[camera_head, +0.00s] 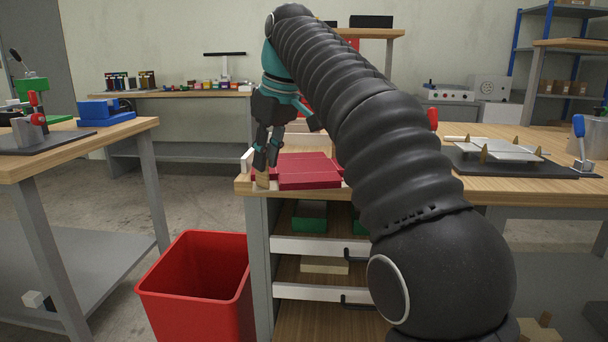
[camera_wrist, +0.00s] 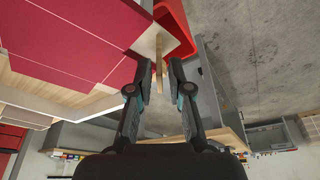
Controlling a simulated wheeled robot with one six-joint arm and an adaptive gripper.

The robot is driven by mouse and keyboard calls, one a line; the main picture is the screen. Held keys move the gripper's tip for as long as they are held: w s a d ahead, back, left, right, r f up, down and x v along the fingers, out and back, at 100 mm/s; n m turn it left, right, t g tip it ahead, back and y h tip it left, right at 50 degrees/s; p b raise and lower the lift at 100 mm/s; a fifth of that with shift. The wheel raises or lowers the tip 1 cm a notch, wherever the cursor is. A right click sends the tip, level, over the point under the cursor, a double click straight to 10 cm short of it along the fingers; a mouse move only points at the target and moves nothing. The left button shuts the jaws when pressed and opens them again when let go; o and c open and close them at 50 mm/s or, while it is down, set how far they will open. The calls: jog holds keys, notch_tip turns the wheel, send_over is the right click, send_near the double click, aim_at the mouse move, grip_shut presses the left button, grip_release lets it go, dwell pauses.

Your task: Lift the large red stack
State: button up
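The large red stack (camera_head: 309,181) lies flat at the left end of the middle bench, with red panels spread around its centre. In the wrist view the red stack (camera_wrist: 85,38) fills the upper left. My gripper (camera_head: 265,166) points down at the stack's left side, by the bench corner. In the wrist view my gripper (camera_wrist: 159,68) has its two fingers apart, with a thin tan strip (camera_wrist: 158,60) between them and visible gaps. The fingers lie to the right of the red panels. I cannot tell whether a fingertip touches the bench.
The pale bench top (camera_wrist: 150,40) shows beside the stack. A red bin (camera_head: 197,285) stands on the floor below left. Drawers with green and tan blocks (camera_head: 310,216) are under the bench. A fixture with a metal plate (camera_head: 497,150) stands on the right. Another bench (camera_head: 75,140) is left.

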aim_at(261, 186)
jog(key=b+x, duration=0.1)
jog(key=x, duration=0.3)
jog(key=shift+d, duration=0.1)
grip_shut()
jog(key=shift+r, duration=0.2)
